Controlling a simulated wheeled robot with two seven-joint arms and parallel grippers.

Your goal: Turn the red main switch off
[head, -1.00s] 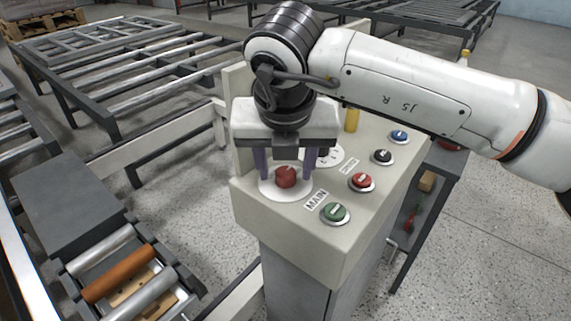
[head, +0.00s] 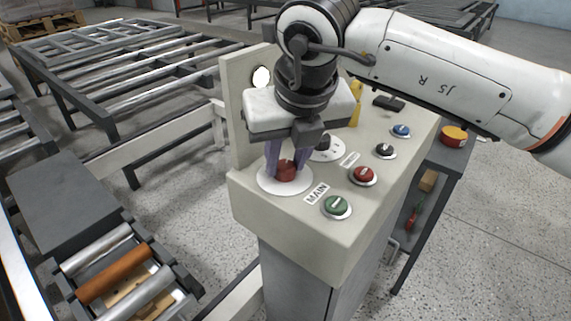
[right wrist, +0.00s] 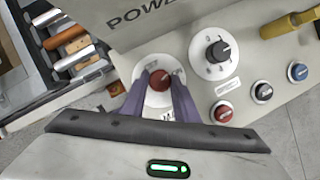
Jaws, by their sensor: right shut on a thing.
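The red main switch (head: 287,171) is a round red knob on a white disc, on top of the beige control box (head: 338,255) beside the MAIN label. My right gripper (head: 287,163) is over it from above, with its purple fingers closed on both sides of the knob. In the right wrist view the red knob (right wrist: 165,79) sits between the two fingertips (right wrist: 163,80). The knob's pointer and the lettering on its disc are too small or covered to read. My left gripper is in neither view.
A green button (head: 336,207), a red button (head: 363,175), a black button (head: 385,151) and a blue button (head: 401,131) line the box's right side. A black dial (head: 323,143) and yellow handle (head: 356,108) stand behind. A roller conveyor (head: 125,275) is at left.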

